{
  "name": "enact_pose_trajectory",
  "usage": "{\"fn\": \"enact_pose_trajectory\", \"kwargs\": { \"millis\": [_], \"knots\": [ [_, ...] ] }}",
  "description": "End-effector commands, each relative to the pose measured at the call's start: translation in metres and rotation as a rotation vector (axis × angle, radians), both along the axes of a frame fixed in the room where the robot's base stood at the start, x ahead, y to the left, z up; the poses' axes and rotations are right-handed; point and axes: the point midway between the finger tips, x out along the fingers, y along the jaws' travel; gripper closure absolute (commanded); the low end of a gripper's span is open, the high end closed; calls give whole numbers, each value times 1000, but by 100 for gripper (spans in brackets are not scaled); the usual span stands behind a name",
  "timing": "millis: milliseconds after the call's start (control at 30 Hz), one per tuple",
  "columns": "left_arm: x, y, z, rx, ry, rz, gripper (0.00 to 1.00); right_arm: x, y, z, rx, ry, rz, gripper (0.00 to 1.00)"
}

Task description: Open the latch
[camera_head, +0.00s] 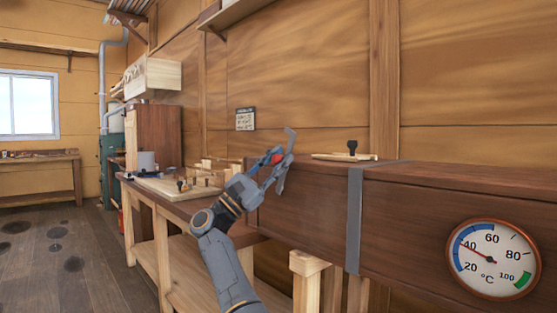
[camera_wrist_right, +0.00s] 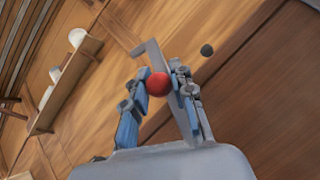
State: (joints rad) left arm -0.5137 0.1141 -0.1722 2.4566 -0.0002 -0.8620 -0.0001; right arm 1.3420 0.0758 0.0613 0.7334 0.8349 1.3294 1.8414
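The latch is a grey metal bar with a bent end (camera_head: 291,138) and a red ball knob (camera_head: 277,156), at the left end of the long dark wooden box (camera_head: 430,205). My right gripper (camera_head: 275,164) reaches up to it. In the right wrist view, the red knob (camera_wrist_right: 158,84) sits between my fingertips, with the grey bar (camera_wrist_right: 153,54) running close beside it and the right finger. The fingers are drawn in to about the knob's width and appear closed on it. My left gripper is not in view.
A round thermometer (camera_head: 494,259) is on the box front, and a grey strap (camera_head: 354,220) crosses it. A small wooden piece with a dark knob (camera_head: 352,148) lies on top. A workbench (camera_head: 180,205) with wooden parts stands left; floor beyond is clear.

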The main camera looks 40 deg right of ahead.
Motion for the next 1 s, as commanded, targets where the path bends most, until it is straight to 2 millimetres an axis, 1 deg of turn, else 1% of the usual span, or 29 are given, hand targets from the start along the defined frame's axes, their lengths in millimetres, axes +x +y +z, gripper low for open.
{"fn": "enact_pose_trajectory", "kwargs": {
  "millis": [33, 100, 400, 533, 667, 900, 1000],
  "knots": [
    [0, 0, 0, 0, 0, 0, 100, 1, 1, -1, 0, 4, 3, 64],
    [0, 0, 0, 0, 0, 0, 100, 1, 1, -1, -1, 3, 2, 52],
    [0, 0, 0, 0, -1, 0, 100, 0, 1, 0, 0, 1, -1, 52],
    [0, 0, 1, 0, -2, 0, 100, 2, 8, -7, 0, 2, 1, 52],
    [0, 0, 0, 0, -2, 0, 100, 7, 25, -22, 0, 4, 3, 52],
    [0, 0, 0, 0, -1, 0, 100, 16, 63, -55, 0, 5, 4, 52],
    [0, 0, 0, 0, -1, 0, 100, 18, 76, -66, 0, 2, 3, 52]
  ]
}}
